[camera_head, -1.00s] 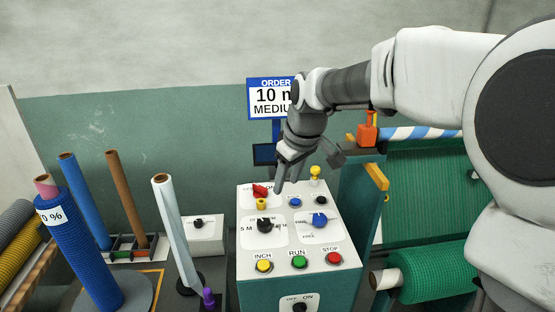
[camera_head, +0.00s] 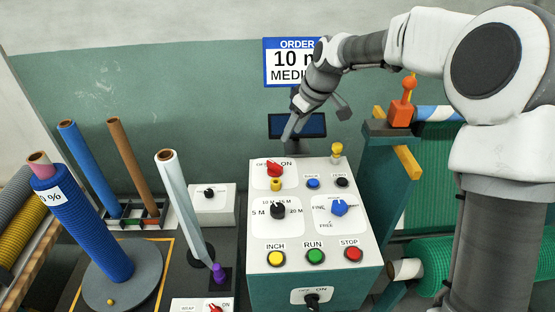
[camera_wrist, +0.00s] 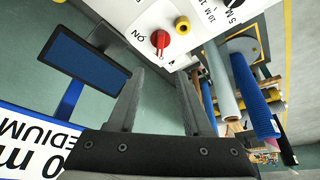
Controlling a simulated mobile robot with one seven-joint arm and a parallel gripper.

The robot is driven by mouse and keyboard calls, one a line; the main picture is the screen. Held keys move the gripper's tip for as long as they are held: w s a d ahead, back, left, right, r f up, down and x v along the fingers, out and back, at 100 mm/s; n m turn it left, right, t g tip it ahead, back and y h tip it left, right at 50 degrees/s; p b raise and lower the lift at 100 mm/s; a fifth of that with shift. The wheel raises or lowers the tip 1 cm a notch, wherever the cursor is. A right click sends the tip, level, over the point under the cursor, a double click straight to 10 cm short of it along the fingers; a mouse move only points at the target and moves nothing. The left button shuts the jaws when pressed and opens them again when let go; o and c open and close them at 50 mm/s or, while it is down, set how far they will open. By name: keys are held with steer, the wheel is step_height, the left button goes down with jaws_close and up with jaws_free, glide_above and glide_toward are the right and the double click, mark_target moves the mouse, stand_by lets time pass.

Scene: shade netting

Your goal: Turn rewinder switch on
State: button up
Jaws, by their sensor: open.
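The control box (camera_head: 258,225) carries a red rotary switch (camera_head: 274,169) at its top left, between OFF and ON labels. Its exact pointing is hard to read. In the wrist view the red switch (camera_wrist: 160,39) lies beyond the fingertips, with the ON label to its left. My gripper (camera_head: 289,138) is open and empty, above and behind the box's far edge, apart from the switch. Its two fingers (camera_wrist: 158,82) show spread in the wrist view. A black OFF/ON switch (camera_head: 312,299) sits low on the box front. No label reading "rewinder" is legible.
A yellow knob (camera_head: 276,184) sits just below the red switch. Black (camera_head: 278,210) and blue (camera_head: 339,207) dials and several push buttons share the panel. A dark screen (camera_head: 310,126) and order sign (camera_head: 285,62) stand behind. Rolls stand at left; green netting (camera_head: 440,265) is at right.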

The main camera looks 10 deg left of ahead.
mark_target(275, 164)
steer(key=p+x, duration=0.1)
steer(key=x, duration=1.5)
steer(key=shift+s+p, duration=0.15)
steer(key=shift+p, duration=0.2)
steer(key=shift+c, duration=0.3)
jaws_close()
